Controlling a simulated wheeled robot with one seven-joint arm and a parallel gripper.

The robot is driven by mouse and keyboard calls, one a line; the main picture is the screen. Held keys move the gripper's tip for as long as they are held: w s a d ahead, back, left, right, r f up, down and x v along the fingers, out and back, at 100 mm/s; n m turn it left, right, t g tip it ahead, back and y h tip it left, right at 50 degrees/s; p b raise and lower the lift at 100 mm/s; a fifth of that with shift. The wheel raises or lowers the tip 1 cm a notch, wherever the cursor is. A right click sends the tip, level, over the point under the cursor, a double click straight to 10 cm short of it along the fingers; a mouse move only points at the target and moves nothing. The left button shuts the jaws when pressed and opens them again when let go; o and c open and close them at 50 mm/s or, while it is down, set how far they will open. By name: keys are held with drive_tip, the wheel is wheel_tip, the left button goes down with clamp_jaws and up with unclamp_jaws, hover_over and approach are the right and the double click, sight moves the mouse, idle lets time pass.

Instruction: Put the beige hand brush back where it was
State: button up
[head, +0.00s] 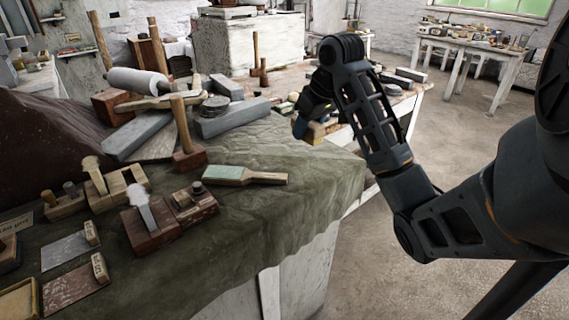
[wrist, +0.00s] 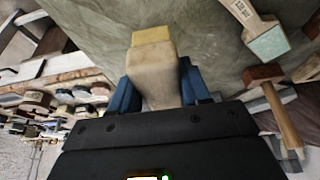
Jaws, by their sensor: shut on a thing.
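The beige hand brush (wrist: 155,78) is between the blue fingers of my gripper (wrist: 160,88) in the wrist view. Its pale body points away from the palm and ends in a yellowish band. In the head view my gripper (head: 303,121) is beside the right end of the cloth-covered bench, shut on the brush (head: 317,132). The brush appears held above the surface, with part of it hidden by the gripper. The olive cloth (head: 310,185) covers the bench top.
A green-faced wooden brush (head: 229,175) lies on the cloth, with a mallet (head: 190,158) behind it. Wooden blocks and tools crowd the left. Grey blocks (head: 232,117) lie behind. The cloth's right part is clear. Another worktable (head: 470,47) stands far back.

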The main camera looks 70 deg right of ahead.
drive_tip(key=p, duration=0.1)
hover_over(278, 167)
drive_tip(key=s, duration=0.1)
drive_tip(key=f, duration=0.4)
drive_tip(key=shift+s+a, duration=0.15)
drive_tip(key=shift+a, duration=0.05)
drive_tip(key=shift+a+f, duration=0.1)
drive_tip(key=shift+f, duration=1.95)
drive_tip(key=shift+f, duration=0.15)
drive_tip(key=o, duration=0.9)
drive_tip(key=shift+o, duration=0.2)
drive_tip(key=p+v, duration=0.3)
drive_tip(key=v, duration=0.9)
